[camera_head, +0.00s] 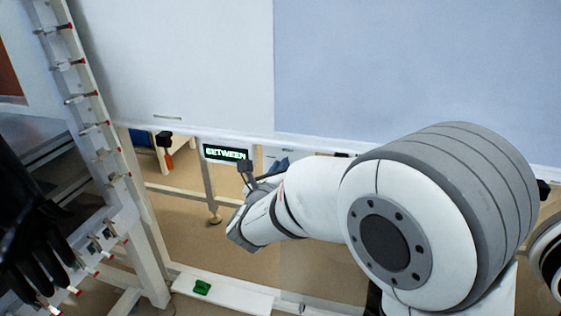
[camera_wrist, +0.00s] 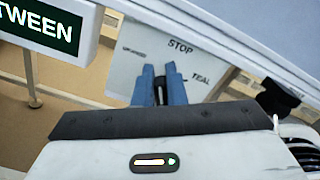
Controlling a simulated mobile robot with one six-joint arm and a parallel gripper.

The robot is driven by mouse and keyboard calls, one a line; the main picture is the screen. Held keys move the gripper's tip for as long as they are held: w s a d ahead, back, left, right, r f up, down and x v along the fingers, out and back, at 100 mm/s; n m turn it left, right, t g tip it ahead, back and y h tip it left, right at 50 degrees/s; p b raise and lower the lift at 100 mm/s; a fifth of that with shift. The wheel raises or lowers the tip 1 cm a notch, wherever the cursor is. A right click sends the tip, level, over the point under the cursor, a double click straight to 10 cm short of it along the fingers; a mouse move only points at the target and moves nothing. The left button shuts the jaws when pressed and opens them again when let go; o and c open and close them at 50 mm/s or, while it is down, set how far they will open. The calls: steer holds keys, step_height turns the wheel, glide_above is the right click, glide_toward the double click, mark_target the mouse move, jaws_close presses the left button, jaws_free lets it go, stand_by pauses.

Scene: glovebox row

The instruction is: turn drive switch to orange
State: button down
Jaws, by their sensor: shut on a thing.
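The drive switch (camera_wrist: 158,88) is a dark knob between my blue fingers in the wrist view. Its pale plate (camera_wrist: 135,73) carries "STOP" at the top, "TEAL" to the right and a small, hard-to-read label to the left. My gripper (camera_wrist: 160,72) is shut on the knob, which is mostly covered, so its exact pointing direction is unclear. A display (camera_head: 226,153) reads "BETWEEN" in the head view; its end also shows at the upper left of the wrist view (camera_wrist: 50,28). In the head view the switch is hidden, and only a bit of the blue fingers (camera_head: 281,164) shows.
A black knob-like part (camera_wrist: 277,98) sits right of the plate. A black-and-orange item (camera_head: 168,160) hangs left of the display. A black glove (camera_head: 35,240) and a white frame with pegs (camera_head: 100,125) stand at the left. A green object (camera_head: 202,287) lies on a low white ledge.

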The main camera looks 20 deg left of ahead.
stand_by(0.3)
steer(key=c, duration=1.5)
jaws_free()
steer(key=s+p, duration=0.1)
steer(key=s, duration=0.6)
steer(key=shift+s+d+p, duration=0.15)
steer(key=shift+s+p, duration=0.2)
steer(key=shift+s, duration=0.05)
